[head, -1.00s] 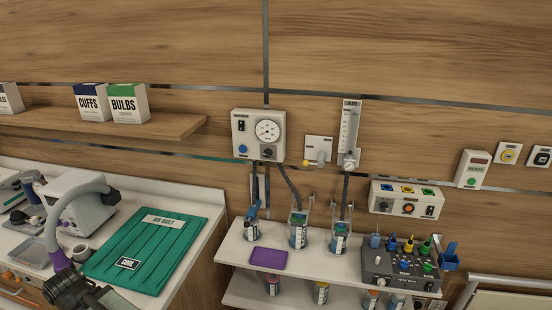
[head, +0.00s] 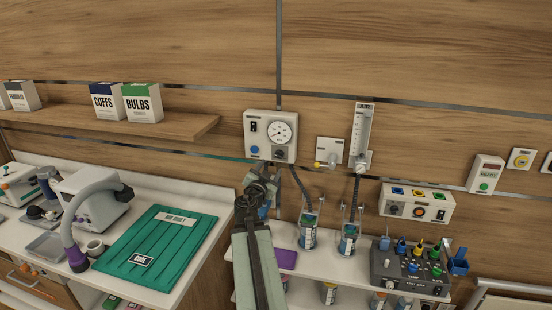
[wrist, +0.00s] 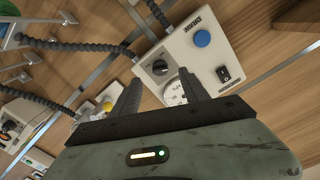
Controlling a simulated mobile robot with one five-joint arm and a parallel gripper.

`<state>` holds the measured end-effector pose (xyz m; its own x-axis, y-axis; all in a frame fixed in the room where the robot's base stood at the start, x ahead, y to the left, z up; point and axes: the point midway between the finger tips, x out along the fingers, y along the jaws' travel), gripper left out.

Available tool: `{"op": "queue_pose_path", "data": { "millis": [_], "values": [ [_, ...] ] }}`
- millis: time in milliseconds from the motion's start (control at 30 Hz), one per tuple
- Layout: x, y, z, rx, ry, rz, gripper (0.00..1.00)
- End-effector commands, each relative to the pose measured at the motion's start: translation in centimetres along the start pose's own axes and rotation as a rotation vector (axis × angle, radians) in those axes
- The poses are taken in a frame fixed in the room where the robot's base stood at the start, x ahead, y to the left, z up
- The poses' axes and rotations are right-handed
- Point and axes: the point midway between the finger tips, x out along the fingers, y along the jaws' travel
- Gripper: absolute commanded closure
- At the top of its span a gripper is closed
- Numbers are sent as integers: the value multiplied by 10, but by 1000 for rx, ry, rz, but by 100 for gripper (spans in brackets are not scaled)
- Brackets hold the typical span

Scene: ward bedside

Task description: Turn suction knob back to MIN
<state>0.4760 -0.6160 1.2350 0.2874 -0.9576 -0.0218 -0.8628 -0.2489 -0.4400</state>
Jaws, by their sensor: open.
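The white suction unit (head: 249,135) is on the wood wall, with a round gauge (head: 280,132) at its upper right. The black suction knob (head: 279,153) sits below the gauge; it also shows in the wrist view (wrist: 160,67). A light mark shows on the knob, but its setting cannot be read. My gripper (head: 261,179) is just below the unit in the head view. In the wrist view my gripper (wrist: 160,76) is open and empty, its fingers pointing toward the unit, with the knob just beyond the tips. The gauge is partly hidden by the right finger.
A blue button (wrist: 202,38) and a black rocker switch (wrist: 224,74) share the unit's face. A dark hose (head: 301,187) runs from the unit to a canister (head: 308,231). A flowmeter (head: 361,138) stands to the right. A shelf (head: 170,132) is at the left.

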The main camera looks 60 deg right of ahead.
Motion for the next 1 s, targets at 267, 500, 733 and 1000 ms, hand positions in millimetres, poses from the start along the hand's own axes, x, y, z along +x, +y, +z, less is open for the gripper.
{"op": "queue_pose_path", "data": {
  "millis": [267, 500, 733, 1000],
  "values": [
    [9, 5, -9, 23, 15, -21, 47],
    [43, 2, -8, 23, 14, -21, 47],
    [81, 2, -9, 23, 14, -21, 47],
    [83, 2, -9, 23, 13, -22, 47]
  ]
}}
